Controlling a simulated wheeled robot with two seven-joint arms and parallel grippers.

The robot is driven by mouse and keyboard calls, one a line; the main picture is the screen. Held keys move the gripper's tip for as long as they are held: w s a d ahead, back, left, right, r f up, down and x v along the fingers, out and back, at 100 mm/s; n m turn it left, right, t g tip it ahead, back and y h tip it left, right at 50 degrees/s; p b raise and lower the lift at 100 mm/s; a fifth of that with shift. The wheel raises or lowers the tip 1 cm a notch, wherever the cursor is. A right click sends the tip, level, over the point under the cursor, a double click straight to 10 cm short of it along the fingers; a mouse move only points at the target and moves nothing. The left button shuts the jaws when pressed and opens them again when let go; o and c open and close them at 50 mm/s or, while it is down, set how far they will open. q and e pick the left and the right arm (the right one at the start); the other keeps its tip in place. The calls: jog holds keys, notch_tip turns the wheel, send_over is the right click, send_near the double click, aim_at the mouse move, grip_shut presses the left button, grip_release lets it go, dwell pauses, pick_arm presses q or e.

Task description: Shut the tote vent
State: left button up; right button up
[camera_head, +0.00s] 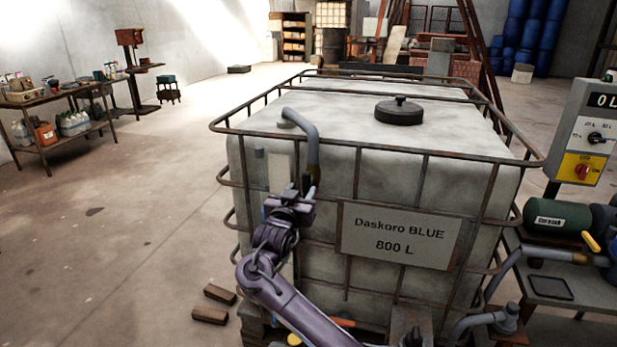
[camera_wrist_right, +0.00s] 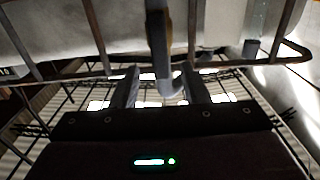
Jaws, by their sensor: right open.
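The tote (camera_head: 260,175) is a large off-white tank in a rusty wire cage, with a sign reading "Daskoro BLUE 800 L". A bent grey pipe (camera_head: 303,124) rises at its front left top edge, with a brass-coloured collar below the bend; it may be the vent. A round black lid (camera_head: 399,111) sits on the tote's top. My right gripper (camera_head: 306,184) is open just below the pipe at the cage's front. In the right wrist view the grey pipe (camera_wrist_right: 158,45) stands between the two fingers, with no clear contact visible. My left gripper is out of view.
Cage bars (camera_head: 375,150) run around the tote near my right gripper. A control box (camera_head: 588,140) and a green cylinder (camera_head: 554,218) stand at the right. Wooden blocks (camera_head: 212,315) lie on the floor at front left. The floor further left is clear up to a bench (camera_head: 40,145).

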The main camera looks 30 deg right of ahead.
aim_at(306, 185)
jog(key=p+x, duration=0.1)
jog(key=x, duration=0.6)
jog(key=shift+w+d+f, duration=0.1)
jog(key=shift+w+d, duration=0.1)
jog(key=shift+w, duration=0.05)
jog(key=shift+c, duration=0.4)
grip_shut()
